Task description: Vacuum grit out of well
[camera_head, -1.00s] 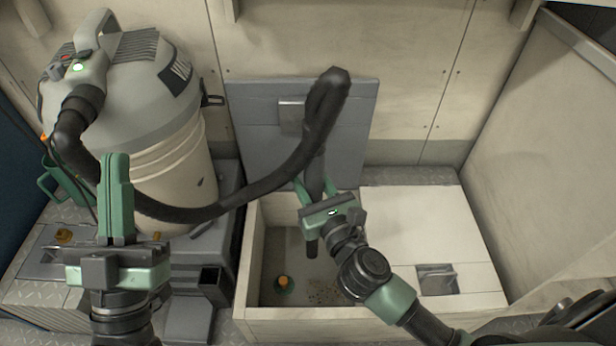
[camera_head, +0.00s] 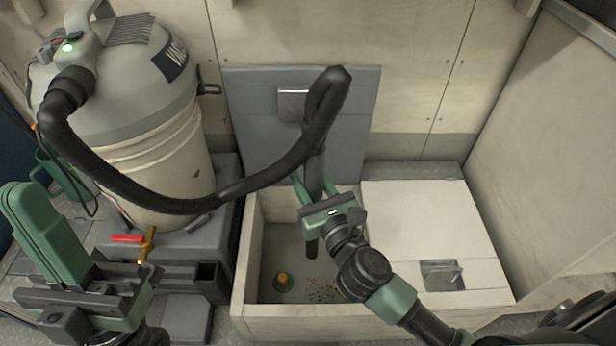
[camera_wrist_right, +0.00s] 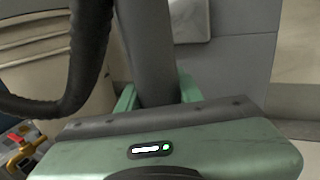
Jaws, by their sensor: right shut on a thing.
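The shop vacuum (camera_head: 150,165), with a green light lit on its lid, stands at the left. Its black hose (camera_head: 165,205) loops over to my right gripper (camera_head: 318,190). That gripper is shut on the hose's wand (camera_head: 312,245) and holds it upright, with its lower end inside the open well (camera_head: 252,250). The wand also shows between the fingers in the right wrist view (camera_wrist_right: 148,60). Dark grit (camera_head: 322,291) lies scattered on the well floor, partly hidden by my right arm. My left gripper (camera_head: 25,205) is at the left, empty; its finger gap is not visible.
A red-handled brass valve (camera_head: 140,241) is beside my left gripper. The grey lid (camera_head: 250,110) stands open behind the well. A white panel (camera_head: 420,220) covers the right side.

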